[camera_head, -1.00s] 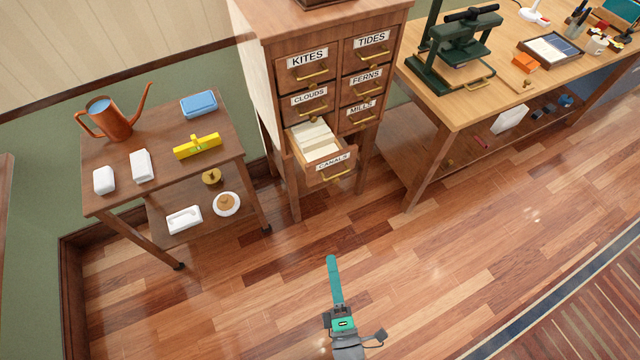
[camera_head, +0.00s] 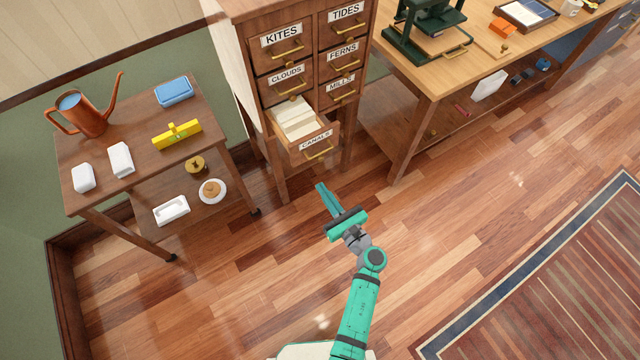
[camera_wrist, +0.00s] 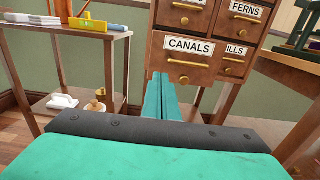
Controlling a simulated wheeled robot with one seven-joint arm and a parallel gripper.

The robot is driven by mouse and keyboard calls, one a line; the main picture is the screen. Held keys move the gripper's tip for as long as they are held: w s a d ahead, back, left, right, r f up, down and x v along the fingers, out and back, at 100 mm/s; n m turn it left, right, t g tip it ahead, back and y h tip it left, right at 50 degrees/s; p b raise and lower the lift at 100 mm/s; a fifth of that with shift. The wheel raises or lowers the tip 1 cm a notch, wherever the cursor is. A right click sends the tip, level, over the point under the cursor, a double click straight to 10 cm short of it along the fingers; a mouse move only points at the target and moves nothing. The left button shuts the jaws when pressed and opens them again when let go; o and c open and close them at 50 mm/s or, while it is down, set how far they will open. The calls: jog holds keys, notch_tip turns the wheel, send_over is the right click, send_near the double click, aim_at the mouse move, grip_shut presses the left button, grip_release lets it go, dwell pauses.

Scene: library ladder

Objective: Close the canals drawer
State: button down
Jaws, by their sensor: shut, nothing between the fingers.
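The canals drawer (camera_head: 314,146) is the lowest drawer in the left column of the wooden card cabinet (camera_head: 236,65). It stands pulled out, with pale cards showing inside and a brass handle on its front. In the wrist view the drawer front (camera_wrist: 186,60), labelled CANALS, faces me. My gripper (camera_head: 322,188) is shut and empty. Its teal fingers (camera_wrist: 162,85) point toward the drawer and sit below and in front of it in the head view, seemingly apart from it. In the wrist view the fingertips overlap the drawer front's lower left edge.
A wooden side table (camera_head: 140,167) with a copper watering can (camera_head: 86,112) and a yellow level (camera_head: 177,134) stands left of the cabinet. A workbench (camera_head: 435,85) with a green press (camera_head: 425,30) stands right. The floor in front is clear.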

aim_at(299, 156)
jog(key=x, duration=1.2)
jog(key=shift+w+a, duration=0.1)
